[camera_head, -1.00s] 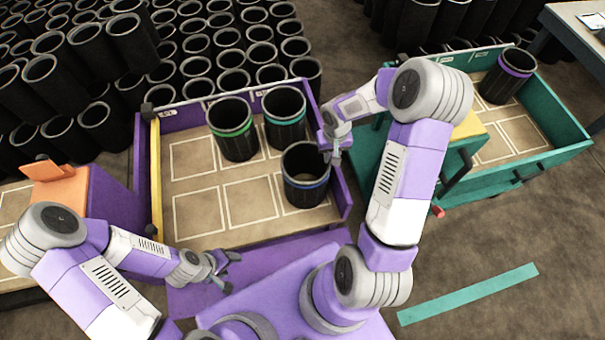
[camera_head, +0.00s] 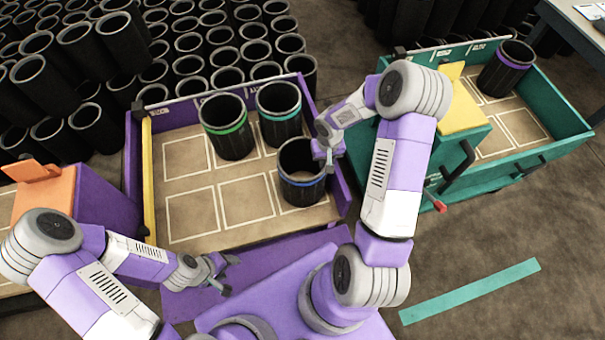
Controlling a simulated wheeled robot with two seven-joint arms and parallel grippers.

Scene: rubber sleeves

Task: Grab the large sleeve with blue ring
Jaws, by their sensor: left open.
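The black sleeve with the blue ring (camera_head: 302,187) stands in the front right part of the purple-walled tray (camera_head: 190,215). Its inside looks lighter than that of the other sleeves. My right gripper (camera_head: 328,158) is at the right side of this sleeve's rim, fingers pointing down. Its fingers are small and partly hidden, so I cannot tell whether they grip the wall. My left gripper (camera_head: 225,273) is open and empty, low in front of the tray, away from the sleeves.
A green-ringed sleeve (camera_head: 228,140) and a teal-ringed sleeve (camera_head: 281,125) stand just behind. A purple-ringed sleeve (camera_head: 503,75) is in the green cart (camera_head: 560,150) at right. Many plain black sleeves (camera_head: 95,125) stand behind. The tray's front left is clear.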

